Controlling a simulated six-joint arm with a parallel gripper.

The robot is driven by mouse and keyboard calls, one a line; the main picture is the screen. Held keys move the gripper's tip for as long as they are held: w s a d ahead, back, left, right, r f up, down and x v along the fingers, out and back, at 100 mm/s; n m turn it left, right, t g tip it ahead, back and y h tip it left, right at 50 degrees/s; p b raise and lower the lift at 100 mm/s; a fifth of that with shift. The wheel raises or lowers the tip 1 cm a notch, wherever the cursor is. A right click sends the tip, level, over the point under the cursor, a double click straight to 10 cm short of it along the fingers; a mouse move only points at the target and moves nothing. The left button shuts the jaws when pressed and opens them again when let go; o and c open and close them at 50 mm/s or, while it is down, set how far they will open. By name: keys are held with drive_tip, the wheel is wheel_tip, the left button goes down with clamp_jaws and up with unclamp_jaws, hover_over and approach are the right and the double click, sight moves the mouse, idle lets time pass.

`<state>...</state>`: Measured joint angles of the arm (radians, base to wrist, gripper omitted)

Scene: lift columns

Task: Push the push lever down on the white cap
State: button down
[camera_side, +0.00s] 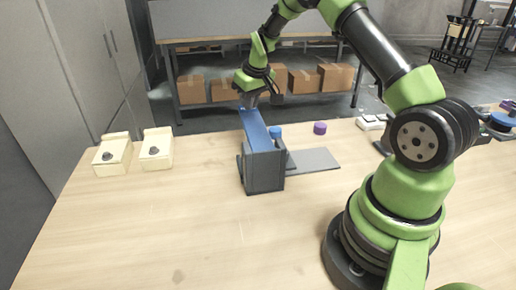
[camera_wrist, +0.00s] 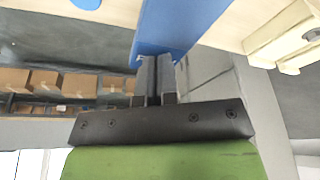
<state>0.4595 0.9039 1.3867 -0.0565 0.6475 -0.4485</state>
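The push lever (camera_side: 256,130) is a long blue bar set in a grey housing (camera_side: 264,172) on the table. It slopes up toward its far end. My gripper (camera_side: 248,103) is at that raised far end, with its fingers close together. In the wrist view the fingertips (camera_wrist: 156,58) meet the end of the blue lever (camera_wrist: 178,22), which is wider than the fingers; I cannot tell whether they touch. Nothing shows between the fingers. I cannot make out a white cap under the lever; the housing and lever may hide it.
A grey plate (camera_side: 314,160) lies right of the housing. A blue cylinder (camera_side: 275,132) and a purple one (camera_side: 320,128) stand behind it. Two cream blocks with dark knobs (camera_side: 113,155) (camera_side: 156,149) stand at left. White pieces (camera_side: 371,123) lie at back right. The front table is clear.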

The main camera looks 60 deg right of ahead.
drive_tip(key=shift+s+a+f, duration=0.1)
drive_tip(key=shift+f, duration=0.05)
wheel_tip(320, 180, up, 8)
idle(0.9)
drive_tip(key=s+a+r+t+y, duration=0.1)
drive_tip(key=s+a+r+t, duration=0.1)
drive_tip(key=s+a+r, duration=1)
drive_tip(key=s+a+m+t+y, duration=0.1)
drive_tip(key=s+a+t, duration=0.1)
drive_tip(key=s+a, duration=0.7)
drive_tip(key=s, duration=0.4)
drive_tip(key=shift+f+y, duration=0.15)
drive_tip(key=shift+y, duration=0.25)
